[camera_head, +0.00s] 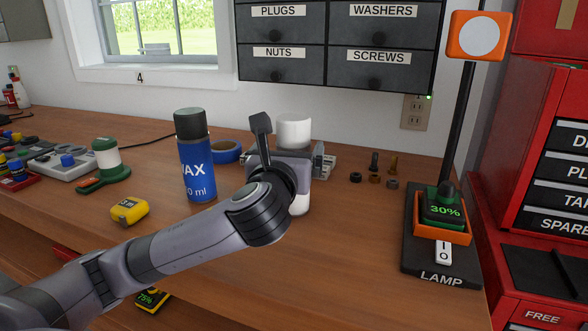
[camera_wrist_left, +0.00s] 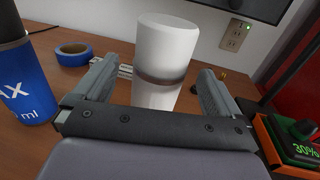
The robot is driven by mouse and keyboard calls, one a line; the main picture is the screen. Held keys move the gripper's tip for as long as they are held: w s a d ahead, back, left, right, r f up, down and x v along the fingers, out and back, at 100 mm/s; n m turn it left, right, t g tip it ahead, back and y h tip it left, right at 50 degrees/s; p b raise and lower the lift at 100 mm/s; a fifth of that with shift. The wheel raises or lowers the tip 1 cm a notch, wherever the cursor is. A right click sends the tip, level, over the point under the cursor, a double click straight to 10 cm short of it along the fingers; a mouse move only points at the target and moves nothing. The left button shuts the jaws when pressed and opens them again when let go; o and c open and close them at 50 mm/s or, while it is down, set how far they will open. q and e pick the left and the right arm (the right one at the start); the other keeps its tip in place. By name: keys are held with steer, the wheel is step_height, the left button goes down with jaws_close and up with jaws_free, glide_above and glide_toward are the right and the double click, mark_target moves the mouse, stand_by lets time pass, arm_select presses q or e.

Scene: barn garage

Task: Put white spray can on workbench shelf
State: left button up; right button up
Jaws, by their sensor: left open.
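The white spray can (camera_head: 294,131) stands upright on the wooden workbench (camera_head: 360,215), partly hidden behind my left gripper in the head view. In the left wrist view the white can (camera_wrist_left: 163,55), with a grey band below its cap, stands between the two fingers. My left gripper (camera_head: 292,160) is open, with one finger on each side of the can; a gap shows on both sides in the wrist view (camera_wrist_left: 155,90). The workbench shelf cannot be made out for sure. My right gripper is not in view.
A blue WAX can (camera_head: 197,170) stands left of my gripper, with blue tape (camera_head: 226,152) behind it. A yellow tape measure (camera_head: 129,209) lies further left. A lamp base (camera_head: 440,262) stands at the right. Labelled drawers (camera_head: 335,42) hang above the bench.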

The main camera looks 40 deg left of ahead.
arm_select(q)
steer(key=shift+x, duration=2.8)
steer(key=shift+d+f, duration=0.1)
steer(key=c, duration=1.4)
steer(key=shift+c, duration=1)
steer(key=shift+r, duration=0.25)
